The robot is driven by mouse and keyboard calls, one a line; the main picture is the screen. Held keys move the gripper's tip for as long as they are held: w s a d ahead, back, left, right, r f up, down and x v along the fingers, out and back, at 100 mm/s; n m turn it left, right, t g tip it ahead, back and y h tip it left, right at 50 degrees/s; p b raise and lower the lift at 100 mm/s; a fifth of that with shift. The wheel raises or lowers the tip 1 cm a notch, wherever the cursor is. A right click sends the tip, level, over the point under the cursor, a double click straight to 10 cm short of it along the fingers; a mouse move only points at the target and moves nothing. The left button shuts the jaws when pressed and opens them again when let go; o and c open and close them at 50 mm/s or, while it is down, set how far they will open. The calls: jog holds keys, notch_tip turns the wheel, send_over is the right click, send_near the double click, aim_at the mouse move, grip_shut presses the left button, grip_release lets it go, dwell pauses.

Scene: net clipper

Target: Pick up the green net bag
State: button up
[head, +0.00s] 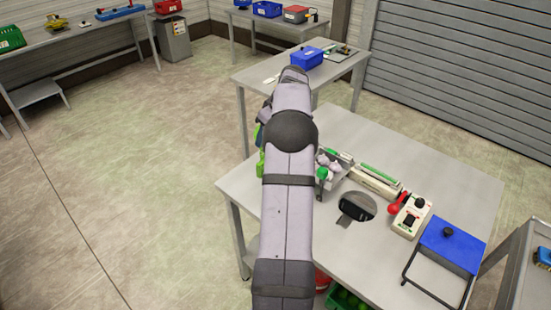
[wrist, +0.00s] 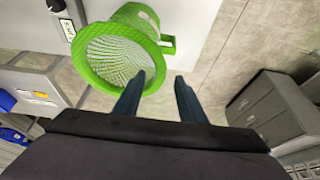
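In the wrist view, a bright green ring with pale netting inside, which looks like the green net bag (wrist: 92,86), is at the upper left, with a green tab on its right side. My gripper (wrist: 160,76) is open, with two dark blue fingers apart and nothing between them. The left fingertip overlaps the ring's lower right rim in the picture; I cannot tell whether it touches. In the head view my arm hides the gripper and most of that area; a bit of green (head: 260,165) shows just left of the arm at the table edge.
The near grey table (head: 410,165) holds a green and white sealer (head: 377,182), a black scale-like plate (head: 357,206), a white control box (head: 412,215) and a blue-topped stand (head: 452,245). A far table holds a blue bin (head: 307,57). The floor at left is clear.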

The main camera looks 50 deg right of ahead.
aim_at(259, 165)
jog(key=shift+p+x, duration=1.8)
jog(key=shift+x, duration=0.8)
jog(key=shift+c, duration=0.2)
grip_shut()
